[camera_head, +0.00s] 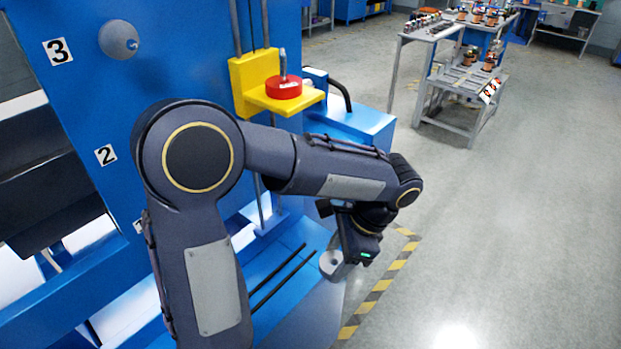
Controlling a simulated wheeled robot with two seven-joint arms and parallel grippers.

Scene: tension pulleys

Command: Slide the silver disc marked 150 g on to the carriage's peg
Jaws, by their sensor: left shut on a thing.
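The yellow carriage (240,88) is on vertical rods at the front of the blue machine, above and behind my left forearm. Its upright metal peg (283,62) passes through a red disc (284,88) that lies on the carriage's shelf. The peg's top stands clear above the red disc. My left gripper (345,264) points down, low and to the right of the carriage. It is shut on a silver disc (329,261), whose marking I cannot read. The fingers are partly hidden by the wrist. My right gripper is not in view.
A blue ledge with two black rails (278,276) lies left of the silver disc. A blue block with a black handle (342,92) stands right of the carriage. Yellow-black floor tape (378,290) runs beside the machine. Tables (470,85) stand far back; the right floor is clear.

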